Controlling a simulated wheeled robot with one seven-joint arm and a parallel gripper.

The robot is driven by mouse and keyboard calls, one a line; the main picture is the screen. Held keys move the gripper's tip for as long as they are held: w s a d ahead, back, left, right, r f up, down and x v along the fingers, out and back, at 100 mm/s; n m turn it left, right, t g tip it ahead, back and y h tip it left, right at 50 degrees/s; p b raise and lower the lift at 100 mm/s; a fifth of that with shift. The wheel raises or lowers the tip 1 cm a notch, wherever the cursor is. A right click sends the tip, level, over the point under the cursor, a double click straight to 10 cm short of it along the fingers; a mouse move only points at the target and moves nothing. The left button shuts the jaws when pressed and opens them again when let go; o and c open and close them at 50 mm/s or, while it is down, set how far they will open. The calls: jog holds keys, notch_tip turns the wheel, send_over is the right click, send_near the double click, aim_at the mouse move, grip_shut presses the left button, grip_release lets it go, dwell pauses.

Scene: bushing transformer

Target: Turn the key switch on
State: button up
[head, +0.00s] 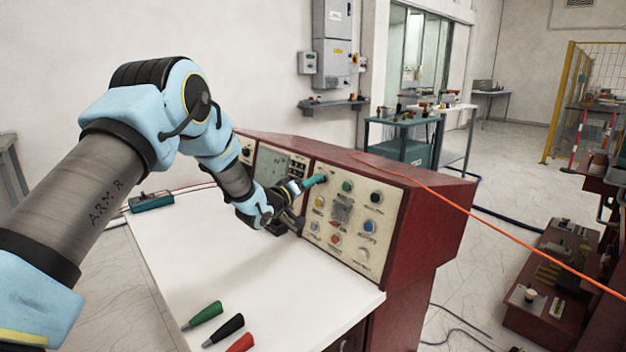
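The red console's cream control panel (338,215) carries several coloured buttons and knobs. My gripper (296,200) is close in front of the panel's left part, and my arm reaches to it from the left. A small teal-green piece (314,181) sticks out between my gripper and the upper-left part of the panel, near a dark round fitting. I cannot tell whether that fitting is the key switch, or whether my gripper touches it. The fingers are small and partly hidden by the wrist, so their opening cannot be made out.
Green (205,314), black (226,328) and red (241,343) handled pieces lie on the console's white top (270,285). A teal meter box (151,201) sits at its far left edge. An orange cable (480,217) crosses the right side. The middle of the white top is clear.

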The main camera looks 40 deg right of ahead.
jog(key=shift+d, duration=0.3)
grip_shut()
dwell(0.5)
